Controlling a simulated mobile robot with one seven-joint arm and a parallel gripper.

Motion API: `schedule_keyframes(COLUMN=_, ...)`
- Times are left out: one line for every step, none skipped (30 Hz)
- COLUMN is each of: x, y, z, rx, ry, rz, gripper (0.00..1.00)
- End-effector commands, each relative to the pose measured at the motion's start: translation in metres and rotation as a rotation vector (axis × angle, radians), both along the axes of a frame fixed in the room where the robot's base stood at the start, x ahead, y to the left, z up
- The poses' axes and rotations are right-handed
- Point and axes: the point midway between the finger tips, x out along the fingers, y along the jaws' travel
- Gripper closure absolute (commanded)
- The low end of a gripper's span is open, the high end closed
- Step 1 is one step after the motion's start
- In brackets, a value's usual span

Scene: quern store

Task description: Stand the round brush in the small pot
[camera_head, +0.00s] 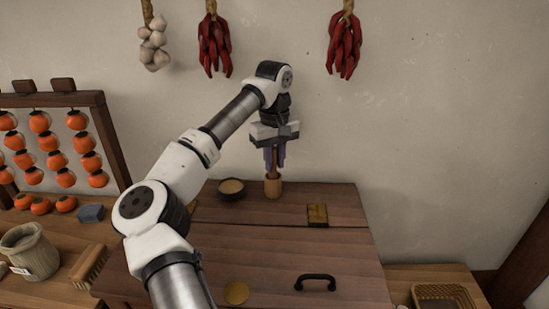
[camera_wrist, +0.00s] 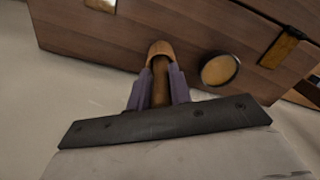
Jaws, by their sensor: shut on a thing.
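My gripper (camera_head: 274,158) points down over the wooden chest at the back and is shut on the brown, stick-like round brush (camera_head: 271,164). The brush is roughly upright and also shows between the purple fingers in the wrist view (camera_wrist: 160,82). A small tan round pot (camera_head: 273,188) stands on the chest lid directly below the fingers; its rim shows in the wrist view (camera_wrist: 160,47). The brush's lower end appears to be within the pot's rim. The fingers hide part of the brush, and I cannot tell whether it touches the pot's bottom.
A dark bowl (camera_head: 231,194) with yellowish contents stands just left of the pot. A brass hinge plate (camera_head: 317,214) and a black handle (camera_head: 315,281) are on the chest. A larger labelled pot (camera_head: 30,254) and a flat brush (camera_head: 88,266) are at left. A basket (camera_head: 443,294) is at right.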

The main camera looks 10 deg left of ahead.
Motion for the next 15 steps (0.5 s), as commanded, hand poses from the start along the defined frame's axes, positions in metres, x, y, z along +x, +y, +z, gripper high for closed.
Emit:
schedule_keyframes(x=0.0, y=0.0, z=0.0, rx=0.0, ry=0.0, rz=0.0, gripper=1.0)
schedule_keyframes(x=0.0, y=0.0, z=0.0, rx=0.0, ry=0.0, rz=0.0, gripper=1.0)
schedule_keyframes(x=0.0, y=0.0, z=0.0001, rx=0.0, ry=0.0, rz=0.0, gripper=1.0)
schedule_keyframes(x=0.0, y=0.0, z=0.0001, rx=0.0, ry=0.0, rz=0.0, gripper=1.0)
schedule_keyframes(x=0.0, y=0.0, z=0.0001, rx=0.0, ry=0.0, rz=0.0, gripper=1.0)
schedule_keyframes(x=0.0, y=0.0, z=0.0002, rx=0.0, ry=0.0, rz=0.0, gripper=0.76)
schedule_keyframes(x=0.0, y=0.0, z=0.0002, rx=0.0, ry=0.0, rz=0.0, gripper=0.72)
schedule_keyframes(x=0.0, y=0.0, z=0.0002, rx=0.0, ry=0.0, rz=0.0, gripper=0.68)
schedule_keyframes(x=0.0, y=0.0, z=0.0002, rx=0.0, ry=0.0, rz=0.0, gripper=0.63)
schedule_keyframes(x=0.0, y=0.0, z=0.0002, rx=0.0, ry=0.0, rz=0.0, gripper=0.59)
schedule_keyframes(x=0.0, y=0.0, z=0.0002, rx=0.0, ry=0.0, rz=0.0, gripper=0.55)
schedule_keyframes(x=0.0, y=0.0, z=0.0002, rx=0.0, ry=0.0, rz=0.0, gripper=0.54)
schedule_keyframes(x=0.0, y=0.0, z=0.0003, rx=0.0, ry=0.0, rz=0.0, gripper=0.54)
schedule_keyframes(x=0.0, y=0.0, z=0.0003, rx=0.0, ry=0.0, rz=0.0, gripper=0.54)
schedule_keyframes(x=0.0, y=0.0, z=0.0003, rx=0.0, ry=0.0, rz=0.0, gripper=0.54)
